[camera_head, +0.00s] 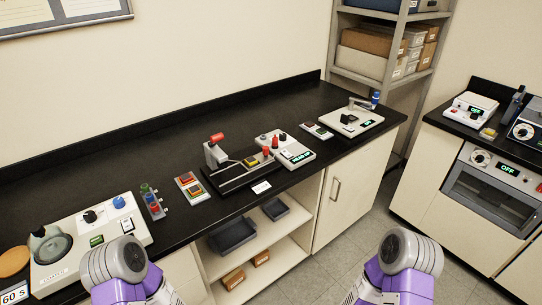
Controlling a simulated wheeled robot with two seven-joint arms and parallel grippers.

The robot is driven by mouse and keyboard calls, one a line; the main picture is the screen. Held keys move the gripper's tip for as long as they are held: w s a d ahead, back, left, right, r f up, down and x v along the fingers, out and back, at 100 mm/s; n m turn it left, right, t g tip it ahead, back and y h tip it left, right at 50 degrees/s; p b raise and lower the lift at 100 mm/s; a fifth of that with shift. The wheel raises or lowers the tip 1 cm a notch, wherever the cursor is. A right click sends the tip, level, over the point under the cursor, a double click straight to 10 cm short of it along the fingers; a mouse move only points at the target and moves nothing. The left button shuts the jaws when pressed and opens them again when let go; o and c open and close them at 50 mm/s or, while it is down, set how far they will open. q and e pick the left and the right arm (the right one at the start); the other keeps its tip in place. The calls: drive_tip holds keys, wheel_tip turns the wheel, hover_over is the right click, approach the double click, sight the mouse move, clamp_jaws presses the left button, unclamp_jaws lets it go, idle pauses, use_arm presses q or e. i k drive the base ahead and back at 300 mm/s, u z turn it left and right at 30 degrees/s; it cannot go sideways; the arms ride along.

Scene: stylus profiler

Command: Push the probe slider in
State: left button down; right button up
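A device with a black base rail (234,181) sits in the middle of the black counter. A grey-white upright block (215,155) with a red handle (216,138) stands at its back left end. A small yellow-topped piece (250,161) sits on the rail, and a red knob (266,151) is at its right. Which part is the probe slider I cannot tell for sure. A white control box (288,151) with a lit green display adjoins it on the right. My two purple and grey arm links show at the bottom edge, apart from the device; neither gripper's fingers are visible.
A white spin unit (75,262) with a round bowl stands at the counter's left end. Colored vials (153,202) and a small sample tray (189,188) lie between. Another white instrument (345,122) is at the right end. Open shelves with dark bins (232,236) are below.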

sight(263, 158)
drive_tip(key=z, duration=0.85)
drive_tip(key=i, duration=0.65)
drive_tip(key=u, duration=1)
